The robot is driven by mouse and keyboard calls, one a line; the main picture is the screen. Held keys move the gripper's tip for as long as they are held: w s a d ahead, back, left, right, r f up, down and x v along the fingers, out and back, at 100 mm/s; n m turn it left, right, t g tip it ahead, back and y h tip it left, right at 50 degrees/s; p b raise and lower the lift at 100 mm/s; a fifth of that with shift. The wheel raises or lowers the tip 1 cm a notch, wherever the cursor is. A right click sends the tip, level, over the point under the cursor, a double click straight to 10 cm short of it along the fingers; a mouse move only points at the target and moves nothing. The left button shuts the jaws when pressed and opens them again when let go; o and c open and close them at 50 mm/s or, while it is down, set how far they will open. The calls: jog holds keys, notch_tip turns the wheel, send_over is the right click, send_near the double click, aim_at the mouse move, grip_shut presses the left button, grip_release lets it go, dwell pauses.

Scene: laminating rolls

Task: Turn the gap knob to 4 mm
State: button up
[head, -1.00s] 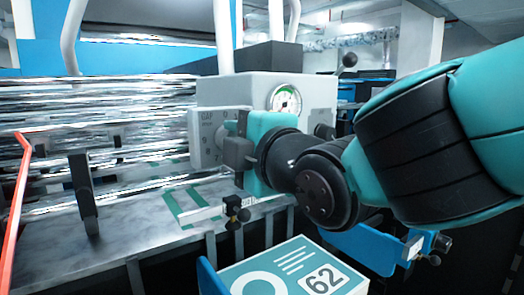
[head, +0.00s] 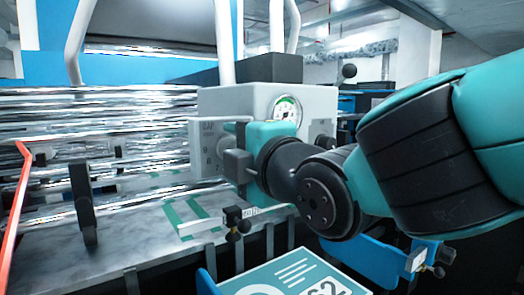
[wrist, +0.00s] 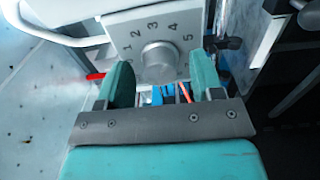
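The gap knob (wrist: 159,56) is a round grey knob on a light plate (wrist: 121,23) with numbers around it; 1 to 5 are readable in the wrist view. I cannot make out a pointer mark on the knob. My gripper (wrist: 160,62) is open, with one teal finger on each side of the knob and a visible gap on both sides. In the head view, the plate marked GAP (head: 207,128) is at the left of the white housing. My gripper (head: 232,160) is in front of it and hides much of the knob.
A pressure gauge (head: 287,110) is on the white housing (head: 240,100). Shiny rollers (head: 120,120) fill the left, with a red bar (head: 20,190) at the edge. A card (head: 285,275) lies below my arm. In the wrist view, a white curved bar (wrist: 55,37) passes left of the plate.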

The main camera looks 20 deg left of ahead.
jog(key=p+v, duration=0.2)
jog(key=v, duration=1.5)
jog(key=shift+s, duration=0.2)
jog(key=shift+d, duration=0.15)
